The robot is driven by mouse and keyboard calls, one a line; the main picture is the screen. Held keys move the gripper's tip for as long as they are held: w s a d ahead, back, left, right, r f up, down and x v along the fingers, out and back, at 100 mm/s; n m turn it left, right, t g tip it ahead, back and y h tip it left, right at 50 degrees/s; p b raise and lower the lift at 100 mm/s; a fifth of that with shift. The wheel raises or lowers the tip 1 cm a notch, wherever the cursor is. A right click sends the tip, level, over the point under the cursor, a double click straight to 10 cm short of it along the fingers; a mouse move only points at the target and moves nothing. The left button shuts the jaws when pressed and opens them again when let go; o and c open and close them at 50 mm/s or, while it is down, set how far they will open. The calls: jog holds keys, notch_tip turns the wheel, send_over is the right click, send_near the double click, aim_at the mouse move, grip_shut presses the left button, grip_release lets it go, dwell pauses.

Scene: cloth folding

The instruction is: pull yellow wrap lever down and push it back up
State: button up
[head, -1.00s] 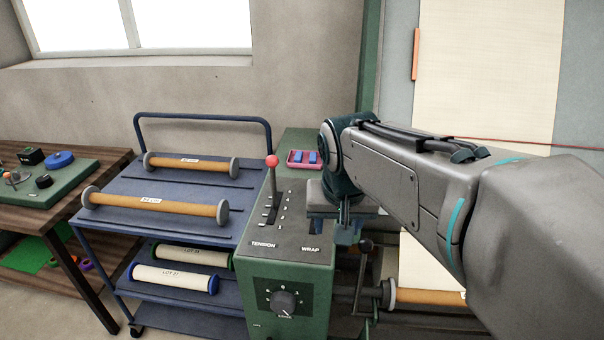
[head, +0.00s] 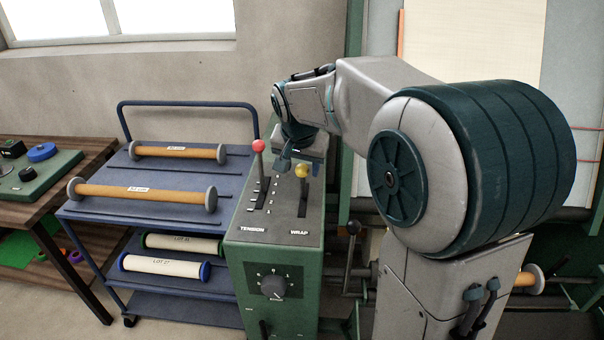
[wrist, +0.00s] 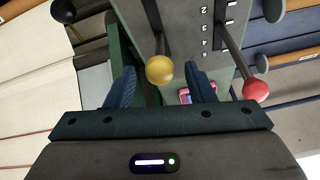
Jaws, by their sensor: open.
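The yellow wrap lever (head: 302,171) stands up from its slot on the green console's top, above the label WRAP. Its ball knob (wrist: 159,69) shows in the wrist view between my two fingers, with a gap on each side. My gripper (wrist: 160,84) is open and holds nothing. In the head view, the gripper (head: 294,159) is at the far end of the slot, behind the knob, and partly hidden by the wrist and lever. I cannot tell how deep the knob lies between the fingers.
The red tension lever (head: 258,147) stands left of the yellow one, with a numbered scale beside it. A dial (head: 273,287) is on the console front. A black-knobbed lever (head: 352,228) stands to the right. A blue cart (head: 130,225) with rollers is on the left.

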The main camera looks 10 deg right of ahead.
aim_at(303, 186)
jog(key=x, duration=0.5)
jog(key=shift+r, duration=0.1)
grip_shut()
